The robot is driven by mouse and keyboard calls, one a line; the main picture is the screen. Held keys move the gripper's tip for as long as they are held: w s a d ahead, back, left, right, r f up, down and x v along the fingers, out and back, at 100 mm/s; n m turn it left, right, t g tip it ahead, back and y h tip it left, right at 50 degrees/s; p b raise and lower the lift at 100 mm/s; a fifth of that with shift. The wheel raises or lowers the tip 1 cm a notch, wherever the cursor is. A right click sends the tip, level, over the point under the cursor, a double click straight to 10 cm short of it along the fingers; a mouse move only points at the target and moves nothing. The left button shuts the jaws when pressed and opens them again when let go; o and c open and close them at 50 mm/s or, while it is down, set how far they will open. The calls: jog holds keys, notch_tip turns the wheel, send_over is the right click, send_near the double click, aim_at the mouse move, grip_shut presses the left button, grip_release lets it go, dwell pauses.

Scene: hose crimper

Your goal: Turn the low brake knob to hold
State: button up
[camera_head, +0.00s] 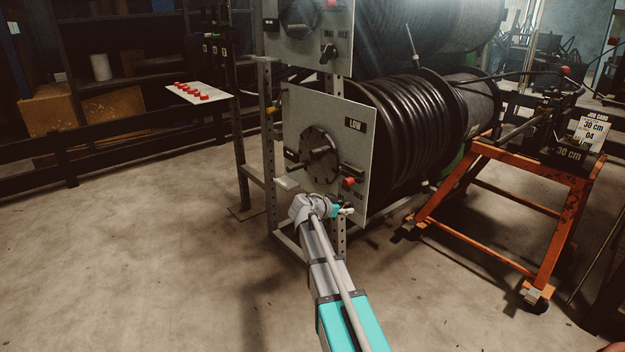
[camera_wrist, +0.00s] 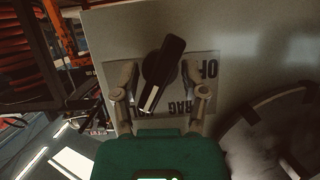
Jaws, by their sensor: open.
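The low brake knob (camera_wrist: 163,75), a black bar handle on a round base, shows in the wrist view on a label plate (camera_wrist: 205,97) with partly covered lettering. The bar is tilted, its upper end leaning right. My gripper (camera_wrist: 165,82) is open, with one finger on each side of the knob and visible gaps to the bar. In the head view my gripper (camera_head: 345,210) is at the lower right of the panel marked LOW (camera_head: 300,112). The knob cannot be made out there. Whether the fingertips touch the plate cannot be told.
A red part (camera_head: 348,182) sits just above my gripper on the panel. A round hub (camera_head: 319,150) is to the left. The hose reel (camera_head: 415,125) is behind the panel, and an orange stand (camera_head: 553,235) is at right. The floor at left is clear.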

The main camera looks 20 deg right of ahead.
jog(key=n+g, duration=0.1)
jog(key=n, duration=0.1)
jog(key=n+g+h+b, duration=0.1)
jog(key=n, duration=0.1)
jog(key=shift+w+f+g, duration=0.1)
jog(key=shift+w+g, duration=0.1)
jog(key=shift+g, duration=0.2)
jog(key=p+v, duration=0.5)
jog(key=v, duration=0.9)
jog(key=s+a+r+n+y+p, duration=0.1)
jog(key=s+r+n+y+p, duration=0.2)
jog(key=s+r+p, duration=0.4)
jog(key=s+a+r+n+g+y+p, duration=0.1)
jog(key=s+r+y+p, duration=0.3)
jog(key=r+p, duration=0.5)
jog(key=s+a+n+p, duration=0.1)
jog(key=s+p, duration=0.1)
jog(key=p, duration=0.8)
jog(key=shift+s+r+n, duration=0.2)
jog(key=shift+s+n, duration=0.15)
jog(key=shift+n, duration=0.05)
jog(key=shift+a, duration=0.1)
jog(key=s+a+f+n+g+y, duration=0.1)
jog(key=s+a+n+y, duration=0.3)
jog(key=s, duration=0.6)
jog(key=a+f+y, duration=0.1)
jog(key=a+y, duration=0.1)
jog(key=a, duration=0.1)
jog(key=shift+s+f+n+y, duration=0.3)
jog(key=shift+f, duration=0.1)
